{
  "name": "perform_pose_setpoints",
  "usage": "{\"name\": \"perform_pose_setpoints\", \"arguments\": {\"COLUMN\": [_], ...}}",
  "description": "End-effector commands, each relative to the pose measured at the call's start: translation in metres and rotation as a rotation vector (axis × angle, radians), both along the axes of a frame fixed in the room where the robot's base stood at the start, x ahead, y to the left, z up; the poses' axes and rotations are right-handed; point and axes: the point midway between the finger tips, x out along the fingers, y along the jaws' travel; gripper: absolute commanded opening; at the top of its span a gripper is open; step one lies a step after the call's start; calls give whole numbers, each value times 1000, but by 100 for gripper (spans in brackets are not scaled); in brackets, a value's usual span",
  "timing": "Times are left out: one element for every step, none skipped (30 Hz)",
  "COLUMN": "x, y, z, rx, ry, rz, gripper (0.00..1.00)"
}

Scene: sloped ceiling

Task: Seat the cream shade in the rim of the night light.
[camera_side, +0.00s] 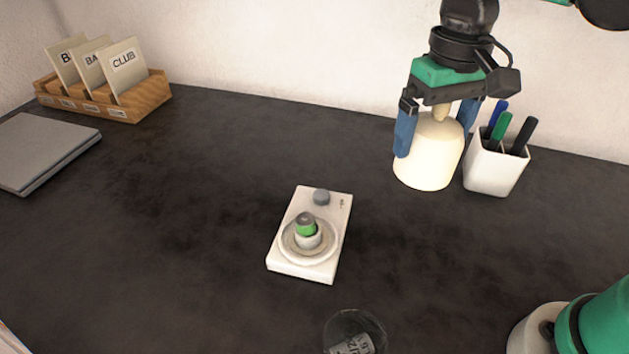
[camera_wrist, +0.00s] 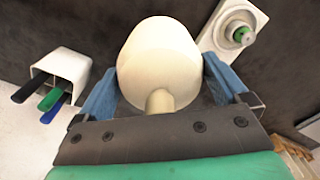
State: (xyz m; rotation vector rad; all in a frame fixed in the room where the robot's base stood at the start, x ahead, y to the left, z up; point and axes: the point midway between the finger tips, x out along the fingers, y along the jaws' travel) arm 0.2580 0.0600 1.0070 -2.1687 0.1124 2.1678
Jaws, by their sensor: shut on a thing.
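The cream shade (camera_side: 428,158) is a dome with a small knob on top, at the back right in the side view. My gripper (camera_side: 436,130) is shut on it, with blue fingers on either side. The shade is upright, close beside the pen cup; I cannot tell whether it touches the table. In the wrist view the shade (camera_wrist: 159,62) fills the middle between the fingers (camera_wrist: 160,88). The night light (camera_side: 310,235) is a white base with a round rim, a green-banded bulb and a grey knob.
A white pen cup (camera_side: 495,168) with several pens stands right of the shade. A wooden card box (camera_side: 105,98) and a grey flat case (camera_side: 42,150) are at the left. The table between shade and night light is clear.

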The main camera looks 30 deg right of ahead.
Motion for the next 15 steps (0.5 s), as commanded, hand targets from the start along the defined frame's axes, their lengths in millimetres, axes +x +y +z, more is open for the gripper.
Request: {"name": "perform_pose_setpoints", "arguments": {"x": [0,0,0,0,0,1,1,1,1,1,2,5,7,10,14], "y": [0,0,0,0,0,0,0,0,0,1,3,6,10,14,22], "z": [11,16,23,27,32,37,40,43,46,49,51,54,57,60,64], "rx": [0,0,0,0,0,0,0,0,0,0,0,0,0,0,0], "ry": [0,0,0,0,0,0,0,0,0,0,0,0,0,0,0], "rz": [0,0,0,0,0,0,0,0,1,2,4,10,15,22,34], "gripper": [42,42,42,42,42,42,42,42,42,42,42,42,42,42,42]}}
